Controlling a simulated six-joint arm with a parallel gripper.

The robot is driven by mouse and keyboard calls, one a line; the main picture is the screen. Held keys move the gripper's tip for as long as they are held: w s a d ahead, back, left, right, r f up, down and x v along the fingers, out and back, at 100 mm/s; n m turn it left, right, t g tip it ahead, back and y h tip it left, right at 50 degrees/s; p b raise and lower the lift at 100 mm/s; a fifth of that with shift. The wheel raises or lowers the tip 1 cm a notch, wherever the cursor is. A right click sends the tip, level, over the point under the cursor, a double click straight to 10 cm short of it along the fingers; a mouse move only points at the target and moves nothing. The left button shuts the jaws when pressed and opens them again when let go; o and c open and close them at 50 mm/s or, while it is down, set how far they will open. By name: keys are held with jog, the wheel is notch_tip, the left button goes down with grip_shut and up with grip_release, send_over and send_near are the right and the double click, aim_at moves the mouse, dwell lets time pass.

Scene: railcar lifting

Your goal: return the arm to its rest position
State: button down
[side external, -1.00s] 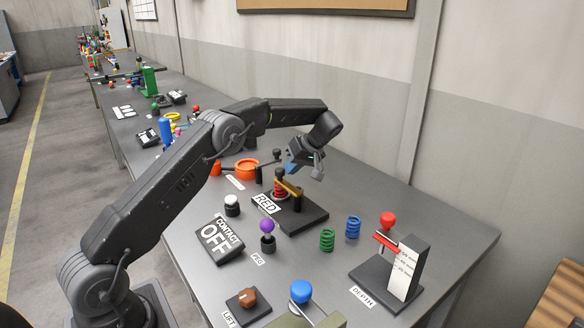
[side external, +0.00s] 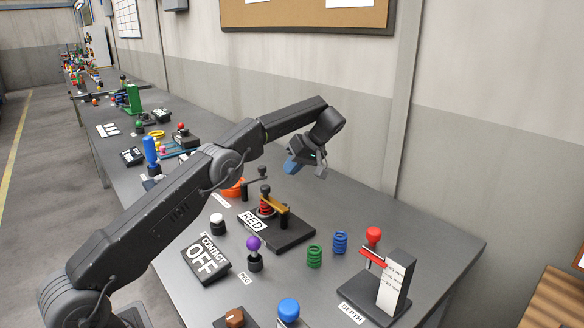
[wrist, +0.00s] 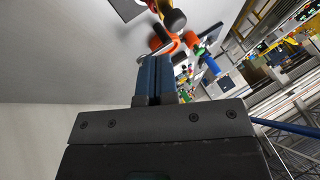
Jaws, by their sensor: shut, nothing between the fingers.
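My gripper (side external: 307,166) hangs above the back part of the bench, over the black stand with the RED label, clear of everything on it. In the wrist view its two blue fingers (wrist: 154,75) are together with nothing between them. The black stand (side external: 290,232) holds a red spring (side external: 266,206) under a brass-coloured bar (side external: 275,206), with a black-knobbed crank beside it. The gripper is apart from the stand and its crank.
On the bench (side external: 350,205) stand a green spring (side external: 314,257), a blue spring (side external: 340,243), a purple-knobbed peg (side external: 254,244), the CONTACT OFF sign (side external: 206,260) and the depth gauge (side external: 393,286). An orange ring (side external: 233,188) lies partly behind my arm. The wall rises behind the bench.

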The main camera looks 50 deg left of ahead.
dwell(0.3)
jog(key=s+d+r+m+t+h, duration=0.2)
jog(key=s+d+r+m+t, duration=0.3)
jog(key=s+d+r+m, duration=0.6)
jog(key=s+d+f+m+t+h, duration=0.2)
jog(key=s+d, duration=0.2)
jog(key=s, duration=0.8)
jog(key=s+d+f+m+t+h, duration=0.2)
jog(key=s+d+m+t, duration=0.1)
jog(key=s, duration=0.8)
jog(key=shift+s+d+f, duration=0.35)
jog(key=shift+s+d, duration=0.05)
jog(key=shift+d, duration=0.45)
